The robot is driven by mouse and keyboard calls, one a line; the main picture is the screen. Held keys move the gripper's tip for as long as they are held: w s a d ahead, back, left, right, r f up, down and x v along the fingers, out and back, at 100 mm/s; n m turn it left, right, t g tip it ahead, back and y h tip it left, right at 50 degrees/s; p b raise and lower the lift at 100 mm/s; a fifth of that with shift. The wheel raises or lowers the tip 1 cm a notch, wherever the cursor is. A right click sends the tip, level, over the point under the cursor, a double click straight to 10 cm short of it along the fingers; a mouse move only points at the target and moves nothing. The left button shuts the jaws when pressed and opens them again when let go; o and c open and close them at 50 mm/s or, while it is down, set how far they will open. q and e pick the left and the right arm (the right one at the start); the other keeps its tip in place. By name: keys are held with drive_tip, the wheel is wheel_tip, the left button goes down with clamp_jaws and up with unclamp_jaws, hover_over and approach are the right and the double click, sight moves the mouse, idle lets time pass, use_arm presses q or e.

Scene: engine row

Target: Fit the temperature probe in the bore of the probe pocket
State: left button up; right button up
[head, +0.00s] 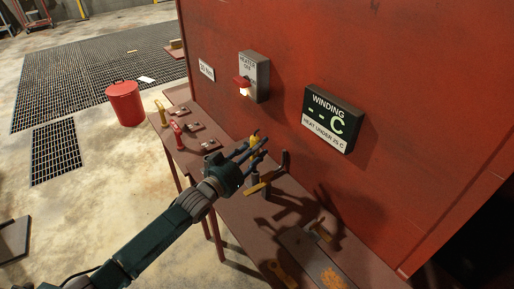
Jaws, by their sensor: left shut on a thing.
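My left gripper (258,151) reaches in from the lower left, over the narrow brown bench. Its dark fingers are shut on a small yellow thing (254,140), which looks like the head of the temperature probe. The fingers hide most of it, and its lower end cannot be made out. A short dark upright piece (255,179) shows just below the fingers and may be the probe pocket; its bore is not visible. I cannot tell whether the probe touches it. My right gripper is not in view.
Yellow (161,111) and red (176,133) handles stand at the bench's left end. Beyond are a red wall (290,60), a heater switch box (254,76) and a winding display (332,119).

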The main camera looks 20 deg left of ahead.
sight(255, 175)
use_arm(q)
wheel_tip(255, 175, down, 6)
drive_tip(key=b, duration=0.4)
idle(1.8)
drive_tip(key=o, duration=1.2)
drive_tip(key=shift+f, duration=0.15)
drive_tip(key=shift+o, duration=0.6)
drive_tip(key=shift+s+f, duration=0.1)
drive_tip(key=shift+f, duration=0.05)
drive_tip(key=shift+s+f, duration=0.1)
drive_tip(key=shift+f, duration=0.2)
drive_tip(key=shift+s+a+f, duration=0.1)
drive_tip(key=shift+s, duration=0.3)
drive_tip(key=r+v, duration=0.1)
drive_tip(key=v, duration=0.9)
drive_tip(key=shift+s+a+r, duration=0.3)
drive_tip(key=shift+s+r, duration=0.05)
